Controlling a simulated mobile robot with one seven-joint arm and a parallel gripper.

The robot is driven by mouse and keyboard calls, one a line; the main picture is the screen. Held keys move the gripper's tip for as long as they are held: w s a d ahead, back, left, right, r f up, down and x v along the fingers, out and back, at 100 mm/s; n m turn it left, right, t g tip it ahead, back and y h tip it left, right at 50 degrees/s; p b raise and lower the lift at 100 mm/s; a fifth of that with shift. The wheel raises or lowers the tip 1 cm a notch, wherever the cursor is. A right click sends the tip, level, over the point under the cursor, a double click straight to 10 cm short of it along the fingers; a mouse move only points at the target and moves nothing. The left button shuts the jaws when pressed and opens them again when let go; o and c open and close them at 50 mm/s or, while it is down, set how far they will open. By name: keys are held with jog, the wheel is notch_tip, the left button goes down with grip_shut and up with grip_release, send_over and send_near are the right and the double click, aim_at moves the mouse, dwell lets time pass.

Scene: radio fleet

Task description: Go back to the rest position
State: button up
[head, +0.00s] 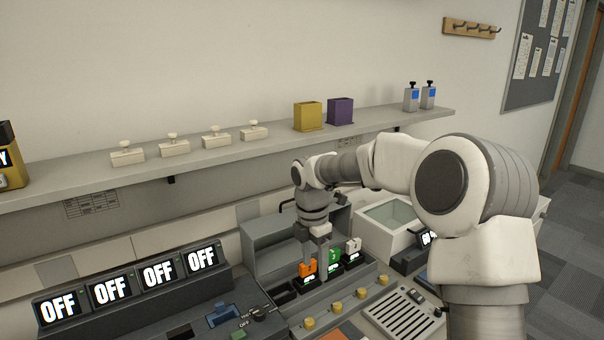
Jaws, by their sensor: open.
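My gripper (316,252) points down over the grey rack at the middle of the bench, its jaws open. An orange radio (307,268) stands in the rack right at the fingertips; whether they touch it I cannot tell. A green radio (334,257) marked with a number and a white radio (353,246) stand in slots to its right. Small lit displays show in front of these radios. My arm reaches in from the right and hides part of the bench behind it.
A shelf (80,174) above holds several cream blocks, a yellow box (307,117), a purple box (340,111) and two grey bottles (411,98). Several OFF displays (157,274) stand at left. Yellow knobs (335,307) line the rack's front. A glass-topped white box (390,220) stands behind my arm.

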jog(key=s+d+r+m+t+h, duration=0.1)
jog(key=s+d+r+m, duration=0.2)
jog(key=s+r+m, duration=0.35)
jog(key=s+d+r+m+t, duration=0.1)
jog(key=s+d+r+m, duration=0.35)
jog(key=s, duration=0.35)
jog(key=s+d+m+t+y, duration=0.1)
jog(key=s+d+m+t, duration=0.2)
jog(key=s+m, duration=1)
jog(key=s, duration=0.2)
jog(key=shift+s+d+r+m+y, duration=0.15)
jog(key=shift+s+m+y, duration=0.15)
jog(key=shift+s, duration=0.05)
jog(key=shift+c, duration=1.1)
